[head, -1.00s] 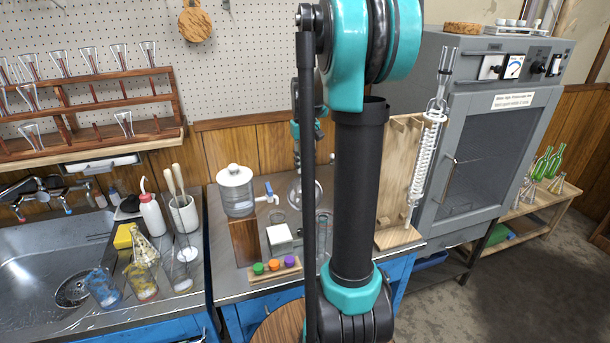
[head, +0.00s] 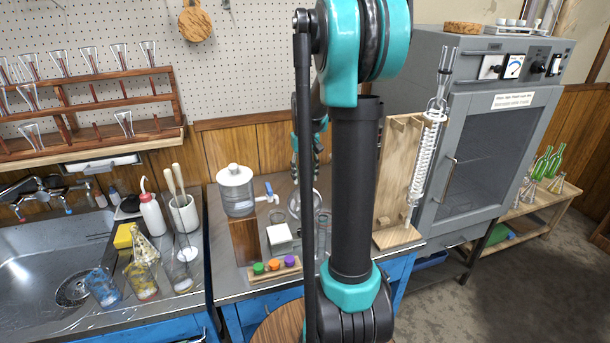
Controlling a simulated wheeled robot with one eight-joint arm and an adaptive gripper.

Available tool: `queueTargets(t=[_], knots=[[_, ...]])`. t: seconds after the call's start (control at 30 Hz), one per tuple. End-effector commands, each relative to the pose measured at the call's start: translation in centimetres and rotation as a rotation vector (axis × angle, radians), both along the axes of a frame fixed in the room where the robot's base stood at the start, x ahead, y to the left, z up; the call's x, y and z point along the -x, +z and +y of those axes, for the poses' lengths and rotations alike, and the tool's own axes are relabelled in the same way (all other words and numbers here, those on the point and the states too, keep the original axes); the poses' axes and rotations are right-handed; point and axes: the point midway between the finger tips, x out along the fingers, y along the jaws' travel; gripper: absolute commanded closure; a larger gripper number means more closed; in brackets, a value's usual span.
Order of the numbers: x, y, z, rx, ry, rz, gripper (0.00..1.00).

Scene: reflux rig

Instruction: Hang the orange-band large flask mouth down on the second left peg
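My gripper (head: 296,168) is small and far off, above the bench behind my own upright arm link, which hides part of it. Whether its fingers are open or shut does not show. A round clear glass shape (head: 295,206) is below it; I cannot tell if they touch. The wooden peg rack (head: 95,152) on the left wall carries several clear flasks mouth down, with bare pegs between some on the lower rows. I cannot make out an orange band on any flask.
A bench (head: 225,275) holds a lidded jar (head: 236,190), a white box (head: 280,236) and a strip of coloured stoppers (head: 274,269). A wooden board with a glass condenser (head: 424,165) stands before the grey oven (head: 490,150). Glassware and bottles crowd the sink's right edge.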

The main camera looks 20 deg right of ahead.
Motion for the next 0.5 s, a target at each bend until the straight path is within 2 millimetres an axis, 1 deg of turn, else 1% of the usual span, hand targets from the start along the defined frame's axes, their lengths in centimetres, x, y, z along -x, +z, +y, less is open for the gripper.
queueTargets(t=[0.27,0.37,0.5], knots=[[0.0,0.2,0.0,0.0,0.0,0.0,0.53],[0.0,1.0,0.0,0.0,0.0,0.0,0.53],[0.1,3.3,0.0,0.0,0.0,0.0,0.53]])
